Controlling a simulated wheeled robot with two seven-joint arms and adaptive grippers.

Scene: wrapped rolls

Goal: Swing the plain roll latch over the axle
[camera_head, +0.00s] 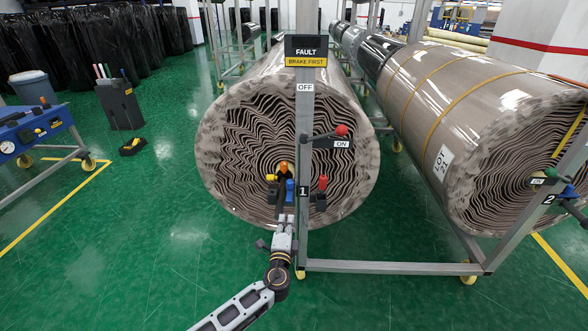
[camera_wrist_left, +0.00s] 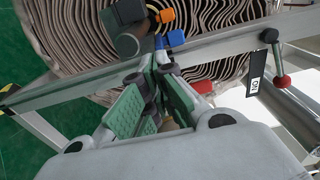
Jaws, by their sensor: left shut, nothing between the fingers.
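The plain roll (camera_head: 215,150), grey-brown with no straps, hangs at the left with its wavy layered end facing me. At its centre, by the axle, sits a latch with a dark body, an orange knob (camera_head: 283,168) and a blue part (camera_head: 290,186). In the left wrist view the orange (camera_wrist_left: 166,15) and blue (camera_wrist_left: 172,38) parts show just beyond the fingertips. My left gripper (camera_head: 282,208) is shut and empty, reaching up from below in front of the roll's centre. Its green-padded fingers (camera_wrist_left: 155,78) partly hide the latch area. I cannot tell whether they touch it. My right gripper is out of view.
A post (camera_head: 305,120) with a fault sign stands before the roll. It carries a red-knobbed lever (camera_head: 341,131) by an ON label; another red knob (camera_head: 323,183) is lower. A yellow-strapped roll (camera_head: 430,100) is at right.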

